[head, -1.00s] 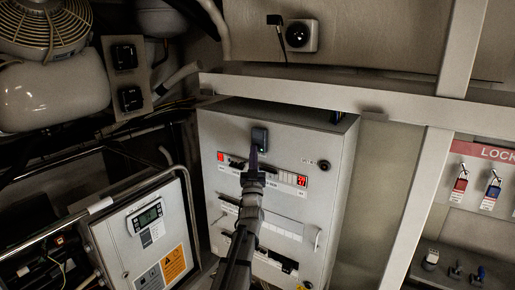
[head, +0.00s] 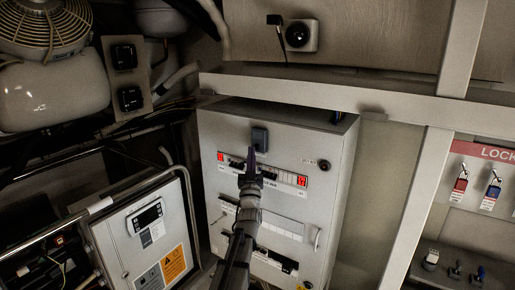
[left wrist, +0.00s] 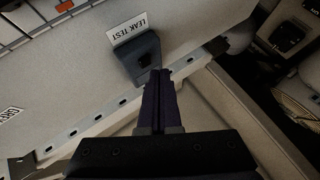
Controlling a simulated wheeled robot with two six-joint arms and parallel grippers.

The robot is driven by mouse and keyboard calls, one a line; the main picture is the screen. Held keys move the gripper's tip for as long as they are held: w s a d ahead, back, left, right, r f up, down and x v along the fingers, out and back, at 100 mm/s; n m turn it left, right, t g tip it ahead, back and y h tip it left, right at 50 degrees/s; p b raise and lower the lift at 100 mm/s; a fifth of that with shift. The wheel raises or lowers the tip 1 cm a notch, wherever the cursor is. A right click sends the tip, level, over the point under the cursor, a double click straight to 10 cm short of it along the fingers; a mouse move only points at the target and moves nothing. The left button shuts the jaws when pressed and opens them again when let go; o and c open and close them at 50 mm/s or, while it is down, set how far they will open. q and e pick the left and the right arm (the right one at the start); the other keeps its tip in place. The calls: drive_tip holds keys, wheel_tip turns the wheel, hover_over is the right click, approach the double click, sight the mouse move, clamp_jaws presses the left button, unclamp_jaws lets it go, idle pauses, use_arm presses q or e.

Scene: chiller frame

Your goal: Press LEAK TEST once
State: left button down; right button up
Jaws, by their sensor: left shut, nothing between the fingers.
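The LEAK TEST control is a dark grey box-shaped unit (head: 260,137) on the upper front of the grey cabinet (head: 222,135). In the left wrist view the dark unit (left wrist: 136,57) sits beside a white label reading LEAK TEST (left wrist: 127,27). My left gripper (head: 252,152) is shut and empty, its dark fingers pointing up at the cabinet face just below the unit. In the left wrist view its fingertips (left wrist: 161,72) lie at the unit's lower right edge. I cannot tell whether they touch it. The unit's pressing face is not clearly seen. My right gripper is not in view.
A frame rail (head: 320,95) crosses above the cabinet. A control box with a small screen (head: 147,216) stands left. A lockout board (head: 490,153) with padlocks hangs right.

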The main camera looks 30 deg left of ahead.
use_arm(q)
drive_tip(key=s, duration=0.6)
drive_tip(key=shift+a, duration=0.2)
idle(0.8)
